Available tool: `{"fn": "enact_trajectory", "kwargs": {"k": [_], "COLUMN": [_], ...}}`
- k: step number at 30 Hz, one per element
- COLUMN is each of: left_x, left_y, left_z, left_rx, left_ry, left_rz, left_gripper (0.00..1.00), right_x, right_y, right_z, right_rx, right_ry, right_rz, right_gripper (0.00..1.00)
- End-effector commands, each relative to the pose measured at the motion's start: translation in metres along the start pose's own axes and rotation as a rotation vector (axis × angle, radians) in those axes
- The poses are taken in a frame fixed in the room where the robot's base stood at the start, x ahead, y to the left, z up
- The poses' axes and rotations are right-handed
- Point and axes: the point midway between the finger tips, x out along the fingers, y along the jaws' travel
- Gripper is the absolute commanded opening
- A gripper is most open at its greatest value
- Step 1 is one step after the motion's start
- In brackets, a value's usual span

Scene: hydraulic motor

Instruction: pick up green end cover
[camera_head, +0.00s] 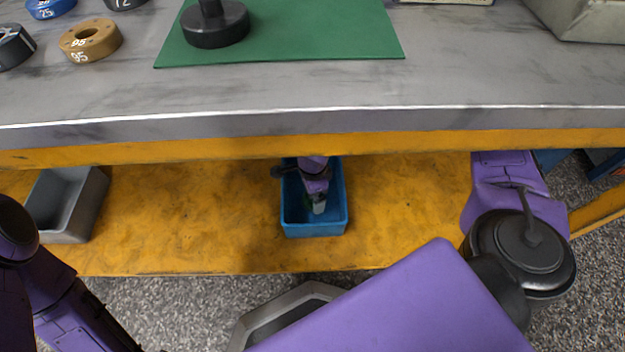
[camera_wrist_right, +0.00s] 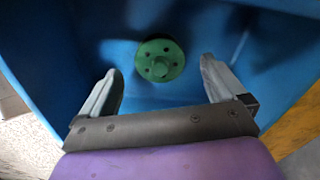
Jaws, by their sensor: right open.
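The green end cover (camera_wrist_right: 160,60) is a round disc with small holes and a central boss, lying in the blue bin (camera_head: 318,230). The bin's blue wall also fills much of the right wrist view (camera_wrist_right: 60,70). My right gripper (camera_wrist_right: 160,85) is open, with its two fingers apart on either side of the cover and not touching it. In the head view my right gripper (camera_head: 319,206) reaches down into the bin under the table and mostly hides the cover. My left arm shows at the left edge of the head view, but its gripper is out of view.
The grey metal table (camera_head: 300,90) overhangs the yellow lower shelf (camera_head: 190,210). A grey bin (camera_head: 70,205) stands at the shelf's left. On the table are a green mat (camera_head: 320,40) with a black part (camera_head: 215,28), and a brown ring (camera_head: 90,40). The shelf between the bins is clear.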

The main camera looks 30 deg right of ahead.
Motion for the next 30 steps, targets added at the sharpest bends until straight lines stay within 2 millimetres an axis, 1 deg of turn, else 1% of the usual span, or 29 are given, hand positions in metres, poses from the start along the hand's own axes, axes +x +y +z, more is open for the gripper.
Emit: {"fn": "enact_trajectory", "kwargs": {"k": [1,3,6,11,12,14,15,17,18,24,26,29,30], "left_x": [0.012,0.014,0.014,0.013,0.013,0.013,0.013,0.013,0.013,0.013,0.010,0.001,-0.004], "left_y": [0.001,0.001,0.001,0.001,0.001,0.001,0.001,0.001,0.001,0.001,0.001,0.000,0.000], "left_z": [0.006,0.007,0.008,0.007,0.007,0.007,0.007,0.007,0.007,0.007,0.006,0.001,-0.001], "left_rx": [-0.001,-0.001,-0.002,-0.002,-0.002,-0.002,-0.002,-0.002,-0.002,-0.002,-0.002,-0.001,-0.001], "left_ry": [-0.002,-0.002,-0.003,-0.003,-0.003,-0.003,-0.003,-0.003,-0.003,-0.003,-0.003,-0.002,-0.001], "left_rz": [0.000,0.000,0.000,0.001,0.001,0.001,0.001,0.001,0.001,0.001,0.001,0.001,0.000], "left_gripper": [0.56,0.56,0.56,0.56,0.56,0.56,0.56,0.56,0.56,0.56,0.56,0.56,0.56], "right_x": [0.018,0.025,0.028,0.027,0.027,0.027,0.027,0.027,0.027,0.026,0.021,0.002,-0.008], "right_y": [0.001,0.001,0.000,0.000,0.000,0.000,0.000,0.000,0.000,-0.001,-0.001,-0.002,-0.002], "right_z": [0.001,0.001,0.001,0.001,0.001,0.001,0.001,0.001,0.001,0.002,0.002,0.002,0.002], "right_rx": [0.000,-0.001,-0.002,-0.003,-0.003,-0.003,-0.003,-0.003,-0.003,-0.003,-0.004,-0.004,-0.004], "right_ry": [0.000,0.000,0.000,0.001,0.001,0.001,0.001,0.001,0.001,0.000,0.000,-0.001,-0.001], "right_rz": [0.003,0.001,0.000,0.000,0.000,0.000,0.000,0.000,0.000,-0.001,-0.002,-0.005,-0.005], "right_gripper": [0.97,0.97,0.97,0.97,0.91,0.71,0.58,0.39,0.26,0.25,0.25,0.25,0.25]}}
